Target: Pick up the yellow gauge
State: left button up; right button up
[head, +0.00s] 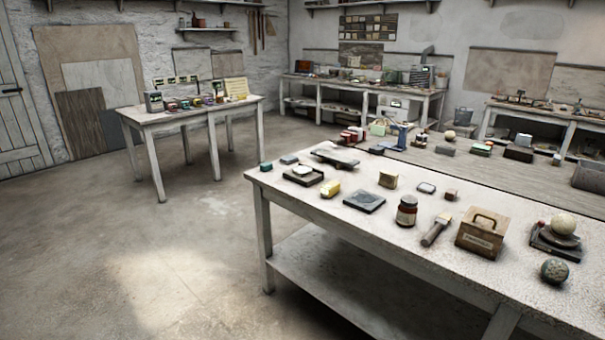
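A small yellow block-like object (330,189), which looks like the yellow gauge, lies on the near white table (300,225) toward its left end. It has a paler patch on one side. It sits between a dark tray with a pale piece on it (303,175) and a dark square slab (364,201). At this size I cannot make out any dial or markings. Neither of my grippers shows in the head view.
The near table also holds a brown jar (407,211), a brush-like tool (437,230), a wooden box with a handle (481,234) and a speckled ball (554,271). A second table (190,117) stands back left. The floor (150,240) at left is clear.

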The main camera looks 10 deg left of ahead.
aim_at(331, 188)
jog(key=i+j, duration=0.7)
jog(key=i+j+z, duration=0.15)
jog(key=i+j, duration=1.25)
jog(key=j, duration=0.25)
